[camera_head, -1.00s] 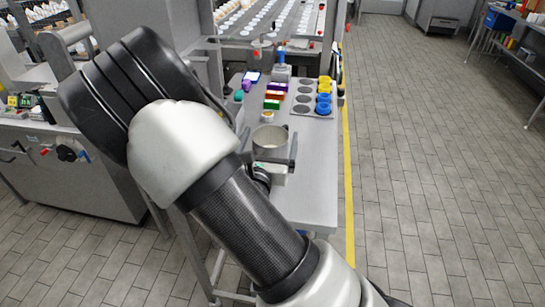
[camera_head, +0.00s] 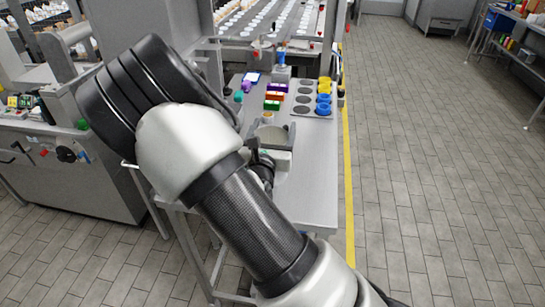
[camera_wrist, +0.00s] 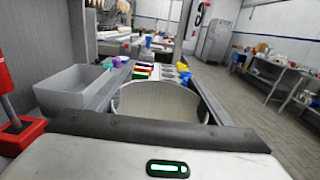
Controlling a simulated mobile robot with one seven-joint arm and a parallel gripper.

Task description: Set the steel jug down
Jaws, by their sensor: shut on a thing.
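The steel jug (camera_wrist: 160,104) is a pale, wide, round vessel with an open top. In the wrist view it sits between the grey fingers of my gripper (camera_wrist: 160,92), which is shut on it. In the head view the jug (camera_head: 270,132) shows small beyond my arm, over the near part of the grey bench (camera_head: 315,185), with my gripper (camera_head: 270,140) around it. My arm and gripper hide much of its side. I cannot tell whether its base touches the bench.
A tray with dark round recesses and blue and yellow rings (camera_head: 324,98) stands further back. Coloured blocks (camera_head: 274,96) lie beside it. A pale open bin (camera_wrist: 75,87) is at left in the wrist view. The bench's front right is clear.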

